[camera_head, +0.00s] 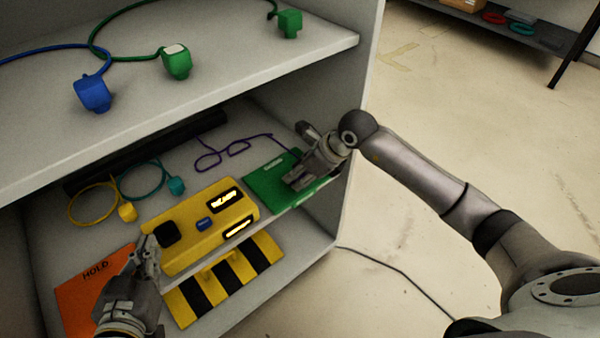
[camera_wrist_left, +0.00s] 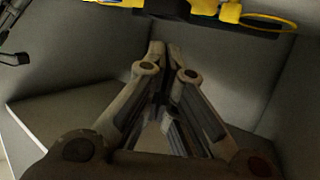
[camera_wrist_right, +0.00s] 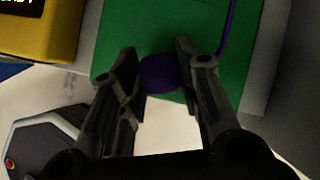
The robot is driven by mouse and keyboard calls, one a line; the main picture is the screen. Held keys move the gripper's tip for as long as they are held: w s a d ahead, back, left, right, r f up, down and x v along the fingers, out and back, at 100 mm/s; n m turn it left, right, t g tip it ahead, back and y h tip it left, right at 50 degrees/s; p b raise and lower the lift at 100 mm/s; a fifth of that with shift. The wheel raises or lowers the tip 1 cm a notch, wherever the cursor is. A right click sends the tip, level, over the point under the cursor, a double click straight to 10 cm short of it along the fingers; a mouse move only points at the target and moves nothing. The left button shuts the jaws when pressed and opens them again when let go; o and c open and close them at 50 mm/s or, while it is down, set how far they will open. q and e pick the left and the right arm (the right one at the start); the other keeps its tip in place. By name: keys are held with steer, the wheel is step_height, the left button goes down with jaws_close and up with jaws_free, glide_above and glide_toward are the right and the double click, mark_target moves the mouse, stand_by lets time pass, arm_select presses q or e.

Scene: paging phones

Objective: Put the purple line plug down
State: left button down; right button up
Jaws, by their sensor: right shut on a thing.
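The purple line plug (camera_wrist_right: 160,73) is between the fingertips of my right gripper (camera_wrist_right: 158,75), which is shut on it. In the right wrist view it is over the green mat (camera_wrist_right: 150,28); whether it touches the mat I cannot tell. In the head view my right gripper (camera_head: 296,184) is low over the green mat (camera_head: 262,178) and hides the plug. The purple cord (camera_head: 228,150) loops back across the shelf. My left gripper (camera_head: 150,257) is shut and empty, by the left end of the yellow box.
The yellow box (camera_head: 190,236) has a black knob and lit displays. An orange HOLD mat (camera_head: 75,298) lies left of it. Yellow (camera_head: 127,211) and teal (camera_head: 176,186) plugs lie behind it. The upper shelf (camera_head: 230,45) overhangs, carrying blue and green plugs.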

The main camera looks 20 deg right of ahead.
steer(key=shift+f, duration=0.1)
steer(key=o, duration=1.1)
